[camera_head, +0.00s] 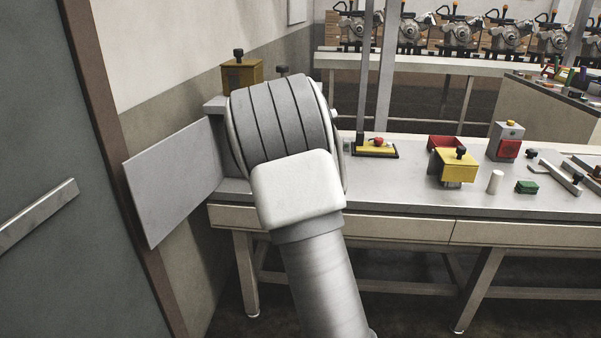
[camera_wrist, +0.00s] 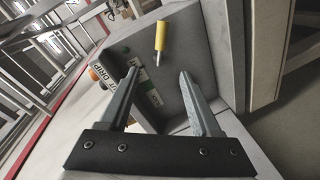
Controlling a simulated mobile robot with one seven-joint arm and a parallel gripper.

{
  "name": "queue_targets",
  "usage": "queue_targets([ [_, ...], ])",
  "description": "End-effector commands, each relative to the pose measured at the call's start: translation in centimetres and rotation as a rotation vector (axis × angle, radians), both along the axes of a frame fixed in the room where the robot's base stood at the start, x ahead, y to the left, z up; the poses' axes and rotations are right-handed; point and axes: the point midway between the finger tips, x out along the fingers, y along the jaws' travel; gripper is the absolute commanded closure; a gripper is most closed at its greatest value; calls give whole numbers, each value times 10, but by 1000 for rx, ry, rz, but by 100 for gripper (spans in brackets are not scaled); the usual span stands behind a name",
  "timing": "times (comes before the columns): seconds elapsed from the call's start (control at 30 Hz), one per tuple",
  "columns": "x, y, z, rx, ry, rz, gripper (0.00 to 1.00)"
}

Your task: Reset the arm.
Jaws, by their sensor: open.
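My gripper (camera_wrist: 159,76) shows in the wrist view with its two grey fingers spread apart and nothing held between them. Beyond the fingers is a grey panel or box (camera_wrist: 200,50) with green and white labels. A yellow-handled part (camera_wrist: 160,37) with a thin metal tip shows on or in front of that panel. I cannot tell whether the fingers touch anything. In the head view my arm is bent in front of the left end of the workbench (camera_head: 400,195), and its links hide my gripper and part of the bench.
The bench carries a yellow block with a black knob (camera_head: 456,165), a red bin (camera_head: 443,143), a white cylinder (camera_head: 495,182), a green block (camera_head: 526,187) and a grey box with a red front (camera_head: 505,142). A grey panel (camera_head: 175,180) and a door (camera_head: 60,200) stand left of my arm.

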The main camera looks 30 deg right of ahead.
Motion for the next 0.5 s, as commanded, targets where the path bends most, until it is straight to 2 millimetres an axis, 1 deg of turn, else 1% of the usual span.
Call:
queue_targets([
  [0.23, 0, 0, 0, 1, 0, 0, 36],
  [0.33, -2, 3, 3, 27, 1, 2, 36],
  [0.43, -9, 13, 12, 106, 9, 6, 36],
  [0.5, -17, 25, 19, 192, 22, 11, 36],
])
